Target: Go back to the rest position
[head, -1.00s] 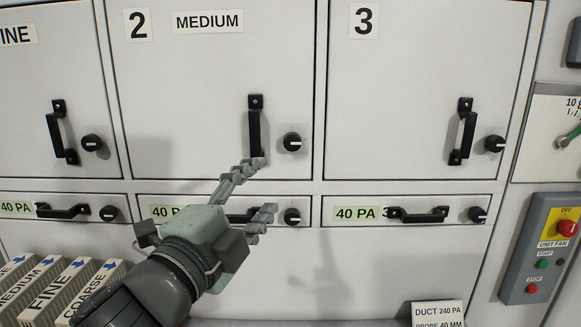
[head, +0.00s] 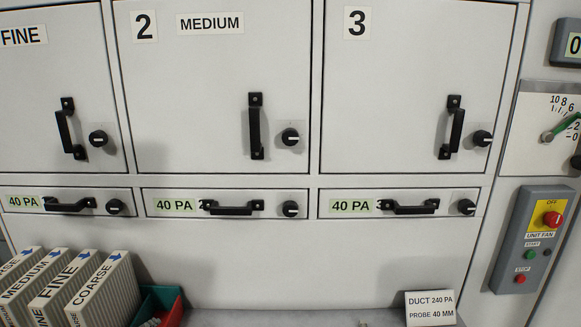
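Neither of my grippers is in the head view now. The view faces a white cabinet front with door 2 (head: 215,80), labelled MEDIUM, in the middle. Door 3 (head: 410,85) is to its right and a door labelled FINE (head: 50,90) is at the left edge. Each door has a black handle and a round knob, and all three look closed. Below them are narrow drawers labelled 40 PA, such as the middle drawer (head: 155,203), also closed.
Several filter boxes (head: 100,290) marked MEDIUM, FINE and COARSE stand at lower left, beside a green and red bin (head: 160,300). A DUCT 240 PA card (head: 430,308) stands at lower right. A grey unit fan switch box (head: 530,240) and a dial gauge (head: 545,135) are at right.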

